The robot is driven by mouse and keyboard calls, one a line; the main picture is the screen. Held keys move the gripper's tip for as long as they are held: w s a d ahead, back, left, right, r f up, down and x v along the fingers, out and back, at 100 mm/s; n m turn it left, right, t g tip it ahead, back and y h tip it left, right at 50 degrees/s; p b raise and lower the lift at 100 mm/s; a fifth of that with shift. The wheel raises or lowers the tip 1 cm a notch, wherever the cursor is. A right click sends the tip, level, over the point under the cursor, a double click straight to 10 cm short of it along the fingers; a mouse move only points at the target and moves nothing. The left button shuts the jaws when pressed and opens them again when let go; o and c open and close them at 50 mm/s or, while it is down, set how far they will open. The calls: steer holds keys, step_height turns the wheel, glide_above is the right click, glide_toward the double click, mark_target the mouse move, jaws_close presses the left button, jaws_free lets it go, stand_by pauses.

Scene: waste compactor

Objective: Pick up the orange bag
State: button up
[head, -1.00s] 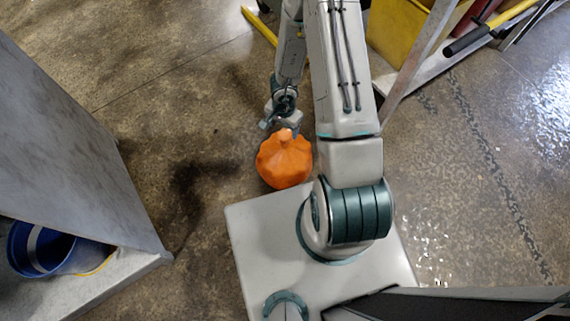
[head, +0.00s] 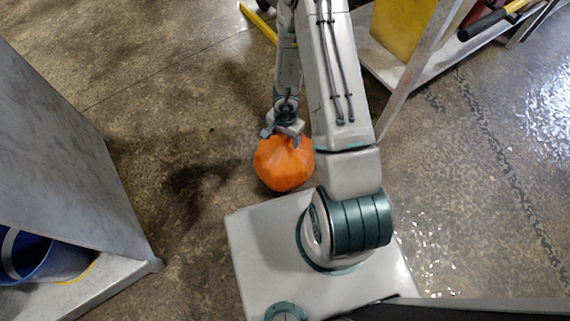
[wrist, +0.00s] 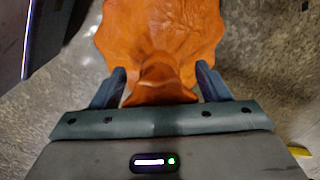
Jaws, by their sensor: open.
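The orange bag (head: 284,165) sits on the floor just in front of my base in the head view. My gripper (head: 283,137) is over the top of the bag. In the wrist view the bag (wrist: 160,35) fills the upper middle, and its gathered neck lies between the two fingers of my gripper (wrist: 162,88). The fingers are open, with a gap on each side of the neck. The far side of the bag is cut off by the wrist view's top edge.
A grey panel with a ledge (head: 85,290) stands at the left, with a blue bucket (head: 45,260) on the ledge. A yellow bin (head: 400,30) and a metal frame (head: 415,75) stand at the upper right. The floor left of the bag is clear.

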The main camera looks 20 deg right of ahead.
steer(key=shift+f, duration=0.35)
jaws_close()
steer(key=shift+r, duration=0.1)
steer(key=shift+r, duration=0.1)
